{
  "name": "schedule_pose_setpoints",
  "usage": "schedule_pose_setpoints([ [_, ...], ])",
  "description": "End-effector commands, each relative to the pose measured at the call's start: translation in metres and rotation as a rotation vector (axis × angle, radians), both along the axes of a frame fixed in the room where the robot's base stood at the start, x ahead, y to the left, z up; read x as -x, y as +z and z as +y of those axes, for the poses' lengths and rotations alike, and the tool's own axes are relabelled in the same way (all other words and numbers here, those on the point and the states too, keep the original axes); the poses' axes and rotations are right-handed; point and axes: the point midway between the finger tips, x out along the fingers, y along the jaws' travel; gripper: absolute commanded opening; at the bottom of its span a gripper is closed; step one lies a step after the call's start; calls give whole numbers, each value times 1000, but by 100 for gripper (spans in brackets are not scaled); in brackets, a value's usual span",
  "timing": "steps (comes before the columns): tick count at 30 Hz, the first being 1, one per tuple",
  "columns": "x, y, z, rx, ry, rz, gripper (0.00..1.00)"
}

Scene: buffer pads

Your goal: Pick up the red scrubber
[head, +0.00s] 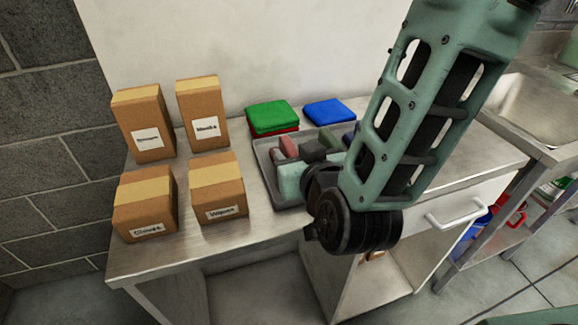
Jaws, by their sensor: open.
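A grey tray (262,158) on the steel table holds several small blocks. A dull red block (288,147) stands in its left part, beside dark grey and green ones. A flat red pad (290,130) lies behind the tray, mostly covered by a green pad (268,115) on top of it. I cannot tell which of the two red things is the scrubber. My arm crosses the right of the head view and covers the tray's right side. My gripper's fingers cannot be made out; the dark wrist joint hides that part.
A blue pad (330,111) lies right of the green pad. Several labelled cardboard boxes (219,190) stand on the left of the steel table (180,256). A sink (528,95) is at the far right. Bare tabletop shows along the front edge.

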Motion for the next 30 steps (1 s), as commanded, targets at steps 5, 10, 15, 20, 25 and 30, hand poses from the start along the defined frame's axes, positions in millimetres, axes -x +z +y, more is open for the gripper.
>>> schedule_pose_setpoints([
  [5,-10,-3,2,0,1,0,47],
  [10,-32,-13,5,1,-1,1,47],
  [15,-50,-20,10,0,1,0,47],
  [20,-53,-21,12,0,2,0,47],
  [25,-53,-21,12,0,2,0,33],
  [30,-53,-21,12,0,2,0,0],
])
